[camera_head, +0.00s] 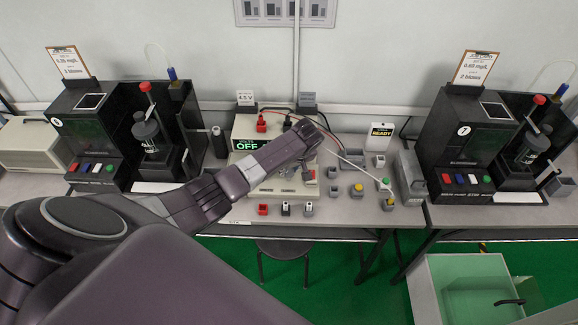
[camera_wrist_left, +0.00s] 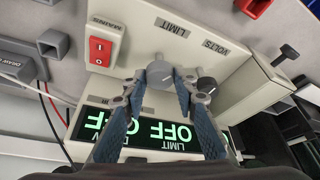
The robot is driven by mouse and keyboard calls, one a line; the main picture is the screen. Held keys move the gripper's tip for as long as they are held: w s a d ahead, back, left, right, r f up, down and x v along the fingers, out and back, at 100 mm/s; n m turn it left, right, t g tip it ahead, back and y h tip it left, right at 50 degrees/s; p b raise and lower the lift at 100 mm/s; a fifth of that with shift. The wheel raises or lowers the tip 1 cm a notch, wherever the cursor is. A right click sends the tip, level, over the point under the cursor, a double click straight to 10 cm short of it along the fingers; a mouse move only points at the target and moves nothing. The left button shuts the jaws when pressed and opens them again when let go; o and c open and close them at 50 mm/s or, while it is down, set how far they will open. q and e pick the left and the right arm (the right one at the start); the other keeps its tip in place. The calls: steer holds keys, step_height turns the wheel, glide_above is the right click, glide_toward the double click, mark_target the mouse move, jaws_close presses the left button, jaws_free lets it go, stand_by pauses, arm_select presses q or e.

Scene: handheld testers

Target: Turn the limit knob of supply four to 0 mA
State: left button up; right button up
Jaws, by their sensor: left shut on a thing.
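The power supply is a cream box (camera_head: 243,128) on the middle bench in the head view, partly hidden by my left arm. The wrist view shows its panel (camera_wrist_left: 140,38) upside down. Its grey limit knob (camera_wrist_left: 160,72) lies by the printed word LIMIT, with its pointer line hard to read. My left gripper (camera_wrist_left: 160,80) is shut on this knob, one finger on each side. The volts knob (camera_wrist_left: 207,86) sits close beside one finger. The green display (camera_wrist_left: 150,132) reads OFF. No supply number is readable.
A red mains switch (camera_wrist_left: 101,50) is on the panel near the limit knob. Red and dark leads run behind the supply. Several small blocks (camera_head: 263,209) stand along the bench front. Black testers stand left (camera_head: 95,140) and right (camera_head: 480,150).

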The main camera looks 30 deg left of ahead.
arm_select(q)
steer(key=n+g, duration=0.1)
steer(key=n, duration=0.1)
steer(key=shift+w+d+n+b, duration=0.1)
steer(key=shift+n+b, duration=0.2)
steer(key=shift+w+n+g+y+b, duration=0.1)
steer(key=shift+n+g+y+b, duration=0.45)
steer(key=shift+n, duration=1.05)
steer(key=shift+h+b, duration=0.25)
steer(key=shift+b, duration=0.05)
steer(key=o, duration=1.1)
steer(key=shift+o, duration=0.2)
steer(key=shift+r, duration=0.15)
steer(key=v, duration=1.1)
steer(key=shift+d+r, duration=0.2)
steer(key=shift+r, duration=0.15)
